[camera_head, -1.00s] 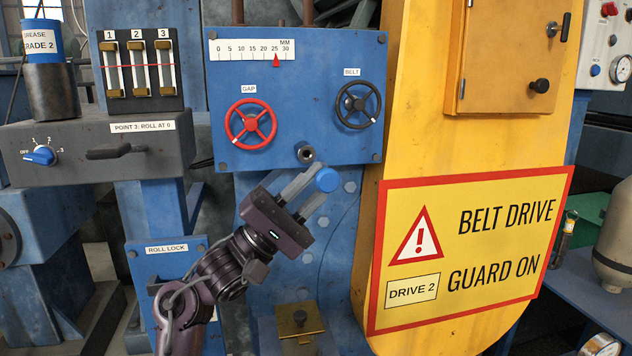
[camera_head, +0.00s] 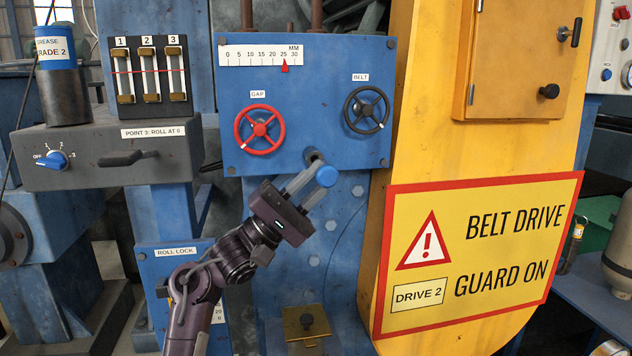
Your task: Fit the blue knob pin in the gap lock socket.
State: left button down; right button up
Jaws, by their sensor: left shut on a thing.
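My left gripper (camera_head: 306,189) reaches up from below and is shut on the blue knob pin. The blue knob (camera_head: 326,175) shows at its fingertips, facing me; the pin's shank is hidden behind the knob and fingers. The gap lock socket (camera_head: 314,157) is a dark metal ring low on the blue panel, below and right of the red GAP handwheel. The fingers and knob overlap its lower part in the picture, so I cannot tell whether the pin touches or enters it. My right gripper is not in view.
The red GAP handwheel (camera_head: 259,130) and black BELT handwheel (camera_head: 366,110) stand out from the blue panel (camera_head: 310,90). The yellow belt guard (camera_head: 420,100) is close on the right. A brass block (camera_head: 305,325) with a dark knob sits below.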

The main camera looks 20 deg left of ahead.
pick_arm(q)
jog(key=shift+w+a, duration=0.4)
jog(key=shift+w, duration=0.3)
jog(key=shift+w+a, duration=0.4)
jog(key=shift+w, duration=0.3)
jog(key=shift+w+a, duration=0.4)
jog(key=shift+w, duration=0.3)
jog(key=c, duration=1.2)
grip_release()
